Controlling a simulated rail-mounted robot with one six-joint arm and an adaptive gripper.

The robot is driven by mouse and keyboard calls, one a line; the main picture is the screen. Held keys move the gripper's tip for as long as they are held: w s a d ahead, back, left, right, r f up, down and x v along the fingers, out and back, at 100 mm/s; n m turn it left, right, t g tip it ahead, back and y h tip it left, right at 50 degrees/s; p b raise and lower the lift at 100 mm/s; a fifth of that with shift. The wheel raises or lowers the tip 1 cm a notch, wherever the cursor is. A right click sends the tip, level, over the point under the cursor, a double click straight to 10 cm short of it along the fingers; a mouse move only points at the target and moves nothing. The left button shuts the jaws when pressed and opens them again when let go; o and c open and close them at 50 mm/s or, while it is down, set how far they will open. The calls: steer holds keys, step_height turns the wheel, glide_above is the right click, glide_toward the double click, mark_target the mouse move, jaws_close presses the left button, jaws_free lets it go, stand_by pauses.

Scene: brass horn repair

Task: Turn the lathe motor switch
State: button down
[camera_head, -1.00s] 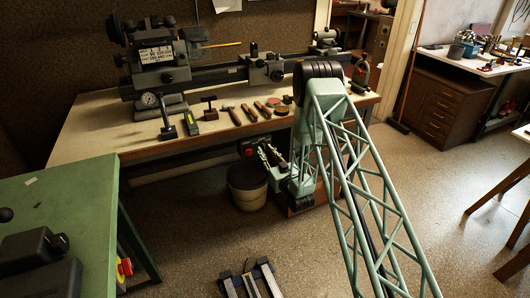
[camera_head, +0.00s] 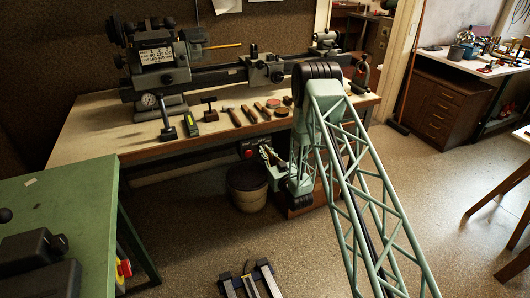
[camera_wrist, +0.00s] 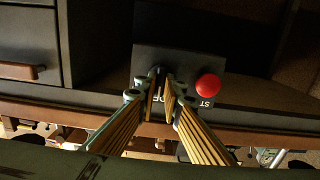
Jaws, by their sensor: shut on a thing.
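The lathe (camera_head: 165,65) stands on the workbench at the back in the head view. Its dark switch box (camera_wrist: 185,60) shows in the wrist view, mounted at the bench's front edge, with partly covered white lettering. My gripper (camera_wrist: 162,82) is at the box, left of the red button (camera_wrist: 208,86). Its fingertips are close together, shut on the motor switch, whose knob is mostly hidden between them. In the head view my gripper (camera_head: 267,153) is small, under the bench edge, just right of the red button (camera_head: 249,152).
Hand tools (camera_head: 235,117) lie on the bench top above. A bin (camera_head: 247,188) stands on the floor just below my gripper. A dark drawer front (camera_wrist: 28,55) is left of the box in the wrist view. A green table (camera_head: 75,205) stands at the front left.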

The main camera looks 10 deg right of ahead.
steer(key=shift+n, duration=0.4)
steer(key=shift+a+f+n, duration=0.1)
steer(key=shift+n, duration=1.65)
steer(key=shift+a+n, duration=0.1)
steer(key=shift+n, duration=1.65)
steer(key=c, duration=2.7)
jaws_free()
steer(key=shift+c, duration=0.2)
steer(key=shift+s, duration=0.1)
steer(key=v, duration=1.2)
